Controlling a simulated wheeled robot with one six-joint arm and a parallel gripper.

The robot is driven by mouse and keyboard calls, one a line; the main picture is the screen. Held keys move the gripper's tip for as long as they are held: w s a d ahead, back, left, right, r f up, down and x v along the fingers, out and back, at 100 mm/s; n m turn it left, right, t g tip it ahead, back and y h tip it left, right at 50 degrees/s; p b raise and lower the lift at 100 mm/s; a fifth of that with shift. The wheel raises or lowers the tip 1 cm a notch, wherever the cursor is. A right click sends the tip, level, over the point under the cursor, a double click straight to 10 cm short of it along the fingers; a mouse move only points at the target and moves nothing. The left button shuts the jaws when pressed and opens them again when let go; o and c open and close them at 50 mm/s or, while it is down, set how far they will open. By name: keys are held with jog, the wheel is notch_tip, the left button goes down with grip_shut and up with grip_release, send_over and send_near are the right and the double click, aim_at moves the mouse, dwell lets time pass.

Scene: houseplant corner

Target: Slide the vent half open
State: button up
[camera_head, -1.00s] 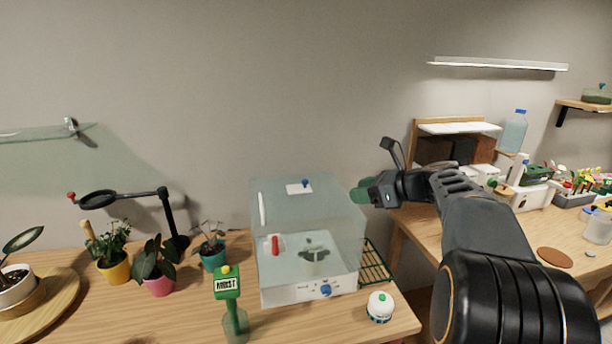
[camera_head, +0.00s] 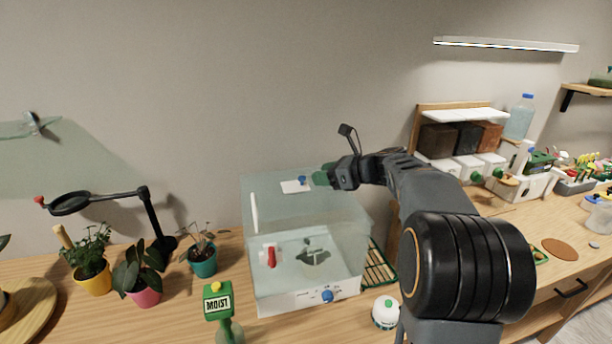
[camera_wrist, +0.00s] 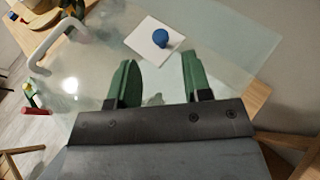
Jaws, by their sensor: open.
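A clear glass propagator box (camera_head: 262,215) with a white base stands on the wooden table. On its top lies a small white vent plate (camera_head: 296,186) with a blue knob (camera_head: 302,180). In the wrist view the vent plate (camera_wrist: 147,50) and blue knob (camera_wrist: 161,39) lie just beyond my fingertips. My gripper (camera_head: 322,179) is above the box top, to the right of the knob. In the wrist view my gripper's green fingers (camera_wrist: 158,72) are apart, with nothing between them.
A white handle bar (camera_head: 254,212) and a red handle (camera_head: 271,257) are on the box front. A blue dial (camera_head: 327,296) is on the base.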

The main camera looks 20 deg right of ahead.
aim_at(302, 177)
jog(key=shift+x, duration=3.05)
grip_shut()
jog(key=shift+p, duration=0.3)
